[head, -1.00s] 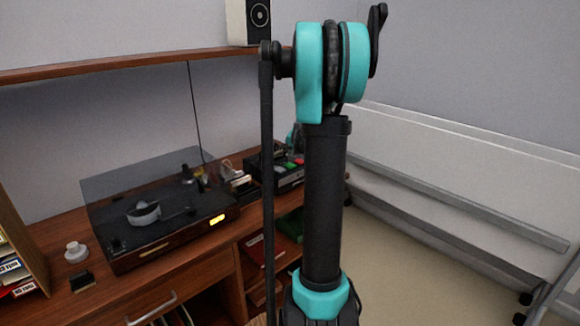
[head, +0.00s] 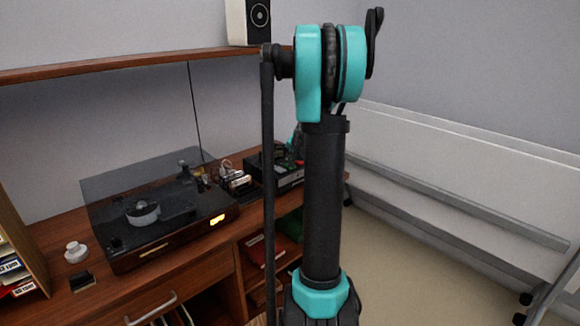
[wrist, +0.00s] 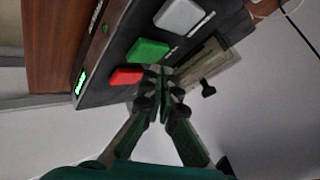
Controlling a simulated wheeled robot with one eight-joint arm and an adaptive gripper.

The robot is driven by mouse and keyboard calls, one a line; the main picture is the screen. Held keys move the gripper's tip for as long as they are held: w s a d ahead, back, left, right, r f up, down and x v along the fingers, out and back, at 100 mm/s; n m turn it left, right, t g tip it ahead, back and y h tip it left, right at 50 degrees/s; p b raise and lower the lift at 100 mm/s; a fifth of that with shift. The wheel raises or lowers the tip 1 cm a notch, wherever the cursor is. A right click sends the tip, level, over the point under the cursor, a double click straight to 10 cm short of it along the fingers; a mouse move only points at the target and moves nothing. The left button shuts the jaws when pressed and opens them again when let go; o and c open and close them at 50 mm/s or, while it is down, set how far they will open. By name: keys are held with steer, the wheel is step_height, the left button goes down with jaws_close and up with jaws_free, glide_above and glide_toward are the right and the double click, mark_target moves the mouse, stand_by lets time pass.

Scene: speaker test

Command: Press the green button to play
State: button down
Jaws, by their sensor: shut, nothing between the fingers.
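The green button (wrist: 148,50) is on the dark control box (wrist: 101,72) in the wrist view, between a red button (wrist: 126,76) and a light grey button (wrist: 177,16). My gripper (wrist: 163,76) is shut and empty. In that view its tips lie just below and right of the green button; I cannot tell whether they touch it. In the head view the box (head: 291,182) sits on the desk's right end, partly hidden by my arm. The green button cannot be made out clearly there.
A turntable (head: 160,239) with a raised clear lid stands on the wooden desk (head: 206,268) to the left. A white speaker (head: 237,22) is on the shelf above. A white panel (head: 460,165) on a wheeled frame stands at right, with open floor before it.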

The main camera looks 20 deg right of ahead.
steer(key=shift+f, duration=0.15)
stand_by(0.7)
steer(key=shift+f, duration=0.3)
steer(key=shift+f, duration=0.5)
stand_by(0.7)
stand_by(0.3)
steer(key=shift+r, duration=0.95)
steer(key=shift+r, duration=2.55)
